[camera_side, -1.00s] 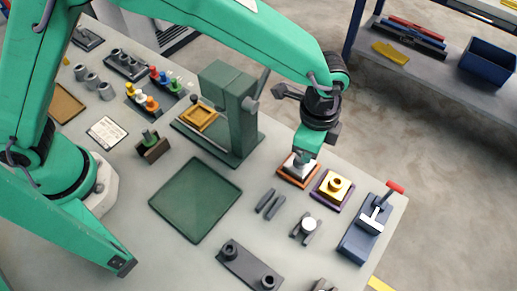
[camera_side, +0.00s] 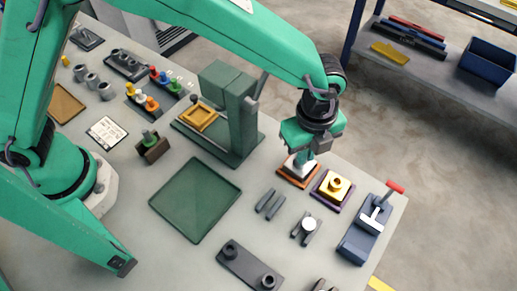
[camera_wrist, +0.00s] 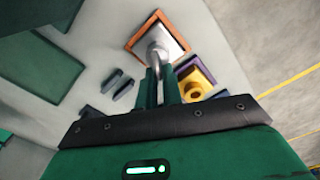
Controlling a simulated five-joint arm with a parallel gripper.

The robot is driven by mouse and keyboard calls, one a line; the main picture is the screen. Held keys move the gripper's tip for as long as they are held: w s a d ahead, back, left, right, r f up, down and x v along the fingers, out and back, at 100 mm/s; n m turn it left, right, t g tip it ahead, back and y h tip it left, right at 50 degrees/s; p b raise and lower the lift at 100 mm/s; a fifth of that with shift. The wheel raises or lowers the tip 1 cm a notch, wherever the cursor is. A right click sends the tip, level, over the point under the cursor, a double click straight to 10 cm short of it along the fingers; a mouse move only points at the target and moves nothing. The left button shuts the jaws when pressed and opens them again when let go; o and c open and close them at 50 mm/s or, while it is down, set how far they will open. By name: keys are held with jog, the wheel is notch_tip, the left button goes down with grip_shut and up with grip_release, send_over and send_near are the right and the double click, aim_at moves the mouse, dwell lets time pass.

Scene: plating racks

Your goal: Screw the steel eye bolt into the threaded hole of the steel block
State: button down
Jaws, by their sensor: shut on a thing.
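The steel block (camera_side: 291,171) sits in an orange-brown square tray (camera_side: 286,176) near the table's far right edge. In the wrist view, the pale block (camera_wrist: 174,42) shows inside its tray (camera_wrist: 132,44). My gripper (camera_side: 301,155) points down directly over the block. In the wrist view, my gripper's green fingers (camera_wrist: 159,80) are close together around a grey steel piece, the eye bolt (camera_wrist: 156,56), which stands at the block's middle. The fingers hide much of the bolt. The threaded hole and how deep the bolt sits are hidden.
A yellow block with a round boss (camera_side: 336,186) in a purple tray stands close to the right. Beyond it is a blue vise (camera_side: 364,232) with a red handle. A green press (camera_side: 230,115) stands to the left. A green mat (camera_side: 195,199) lies bare.

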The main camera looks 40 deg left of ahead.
jog(key=shift+m, duration=0.3)
jog(key=c, duration=1.5)
grip_release()
jog(key=shift+c, duration=1.3)
jog(key=shift+r, duration=2.5)
